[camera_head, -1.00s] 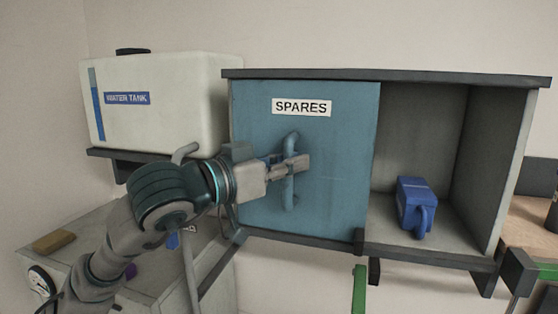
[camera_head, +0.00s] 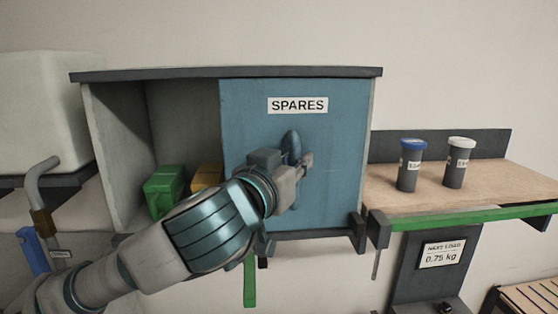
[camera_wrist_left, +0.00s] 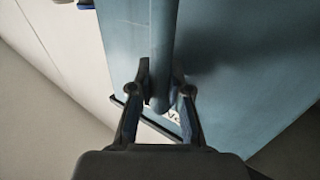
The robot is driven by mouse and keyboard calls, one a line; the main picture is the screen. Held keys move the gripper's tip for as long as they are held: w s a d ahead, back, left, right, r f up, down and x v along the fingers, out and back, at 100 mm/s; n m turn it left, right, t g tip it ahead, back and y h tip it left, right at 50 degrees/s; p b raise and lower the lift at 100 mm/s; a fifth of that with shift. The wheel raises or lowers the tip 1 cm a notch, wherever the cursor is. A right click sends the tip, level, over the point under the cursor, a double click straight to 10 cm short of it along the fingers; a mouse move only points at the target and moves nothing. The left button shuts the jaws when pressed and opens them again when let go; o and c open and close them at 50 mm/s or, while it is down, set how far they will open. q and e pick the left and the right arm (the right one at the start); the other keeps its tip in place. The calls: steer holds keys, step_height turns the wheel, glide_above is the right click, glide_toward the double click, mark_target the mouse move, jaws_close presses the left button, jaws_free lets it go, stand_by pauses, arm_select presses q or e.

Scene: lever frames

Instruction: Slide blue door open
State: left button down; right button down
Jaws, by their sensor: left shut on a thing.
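The blue door (camera_head: 342,150) with the SPARES label covers the right part of the grey cabinet (camera_head: 105,150). The left part stands open. In the left wrist view the handle (camera_wrist_left: 163,40) runs between the two fingers (camera_wrist_left: 160,80), with the door face (camera_wrist_left: 235,70) behind. My right gripper is not in view.
A green bin (camera_head: 164,186) and a yellow one (camera_head: 207,176) stand in the open left compartment. A water tank (camera_head: 38,105) is at the left. A wooden shelf (camera_head: 500,185) with a blue-capped container (camera_head: 408,168) and a white-capped one (camera_head: 456,166) is at the right.

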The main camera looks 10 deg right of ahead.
arm_select(q)
steer(key=shift+d, duration=0.1)
steer(key=c, duration=1.4)
jaws_free()
steer(key=shift+s, duration=0.1)
steer(key=shift+o, duration=0.2)
steer(key=shift+s, duration=0.1)
steer(key=v, duration=1.2)
steer(key=shift+d, duration=0.2)
